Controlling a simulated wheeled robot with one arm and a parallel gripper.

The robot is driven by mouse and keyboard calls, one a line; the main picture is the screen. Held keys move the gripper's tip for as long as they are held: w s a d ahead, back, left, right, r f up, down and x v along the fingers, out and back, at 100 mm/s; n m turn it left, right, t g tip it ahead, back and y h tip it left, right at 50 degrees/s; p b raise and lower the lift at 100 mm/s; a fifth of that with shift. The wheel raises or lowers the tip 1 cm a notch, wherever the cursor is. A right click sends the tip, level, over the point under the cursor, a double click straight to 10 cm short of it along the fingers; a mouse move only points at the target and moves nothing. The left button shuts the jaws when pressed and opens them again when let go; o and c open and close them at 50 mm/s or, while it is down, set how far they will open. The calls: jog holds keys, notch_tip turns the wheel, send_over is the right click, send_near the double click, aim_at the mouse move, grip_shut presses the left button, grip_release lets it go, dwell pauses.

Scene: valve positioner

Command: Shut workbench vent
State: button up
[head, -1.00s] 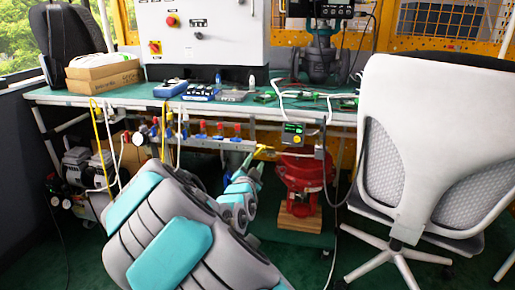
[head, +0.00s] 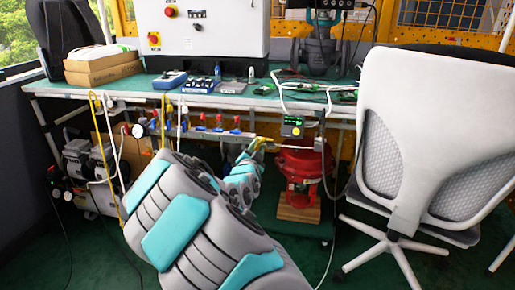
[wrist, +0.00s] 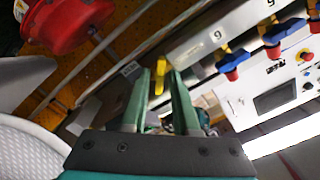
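A yellow lever handle (head: 262,143) is at the right end of the valve manifold (head: 218,132) under the workbench's front edge. In the head view my gripper (head: 252,153) is small and partly hidden by my own arm.
A red valve body (head: 302,170) stands on wood below right. A white chair (head: 430,140) blocks the right side. Yellow and white hoses (head: 104,150) hang at left, near a compressor (head: 85,165).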

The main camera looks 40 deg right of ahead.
grip_shut()
dwell(0.5)
jog(key=n+b, duration=0.2)
jog(key=n, duration=0.1)
jog(key=shift+b, duration=0.3)
jog(key=n+b, duration=0.2)
jog(key=n, duration=0.3)
jog(key=shift+r, duration=0.1)
dwell(0.4)
jog(key=shift+o, duration=1.3)
grip_release()
